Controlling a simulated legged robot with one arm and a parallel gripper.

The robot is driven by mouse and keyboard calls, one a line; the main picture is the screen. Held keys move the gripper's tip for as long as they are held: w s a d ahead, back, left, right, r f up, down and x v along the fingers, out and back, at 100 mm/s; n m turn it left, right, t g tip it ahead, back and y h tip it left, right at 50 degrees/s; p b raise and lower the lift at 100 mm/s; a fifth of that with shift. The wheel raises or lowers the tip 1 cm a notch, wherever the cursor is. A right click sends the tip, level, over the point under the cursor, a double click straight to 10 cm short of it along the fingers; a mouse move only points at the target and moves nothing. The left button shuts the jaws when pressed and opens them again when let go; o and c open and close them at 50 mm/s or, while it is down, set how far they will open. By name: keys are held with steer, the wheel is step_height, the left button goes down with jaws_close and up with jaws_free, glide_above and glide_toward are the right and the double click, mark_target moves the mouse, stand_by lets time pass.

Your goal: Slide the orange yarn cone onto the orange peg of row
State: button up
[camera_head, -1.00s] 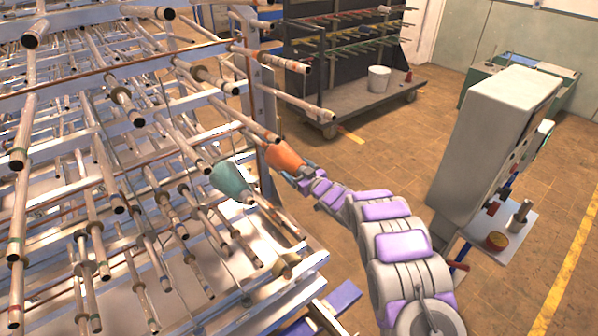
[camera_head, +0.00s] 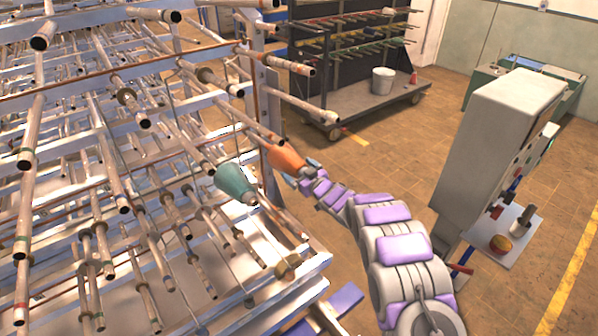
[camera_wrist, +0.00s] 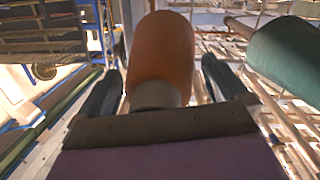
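The orange yarn cone (camera_head: 286,158) is at the rack's right edge, its narrow grey end towards my gripper (camera_head: 304,170). In the wrist view the cone (camera_wrist: 162,50) lies between the two fingers of my gripper (camera_wrist: 163,75), with a narrow gap on each side, so the gripper looks open around it. A long peg (camera_head: 262,130) ends just above the cone in the head view. The cone hides what lies behind it, so I cannot tell whether a peg runs inside it. The orange mark of the target peg is not clear.
A teal cone (camera_head: 236,183) sits on a neighbouring peg below left, and shows close at the right in the wrist view (camera_wrist: 288,55). The metal rack (camera_head: 150,190) is dense with protruding pegs. A grey cabinet (camera_head: 495,150) stands at the right, with open floor (camera_head: 400,150) behind my arm.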

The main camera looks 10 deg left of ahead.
steer(key=b+v, duration=0.1)
steer(key=v, duration=1.6)
steer(key=shift+f, duration=0.15)
steer(key=shift+d+b, duration=0.2)
steer(key=shift+b, duration=0.1)
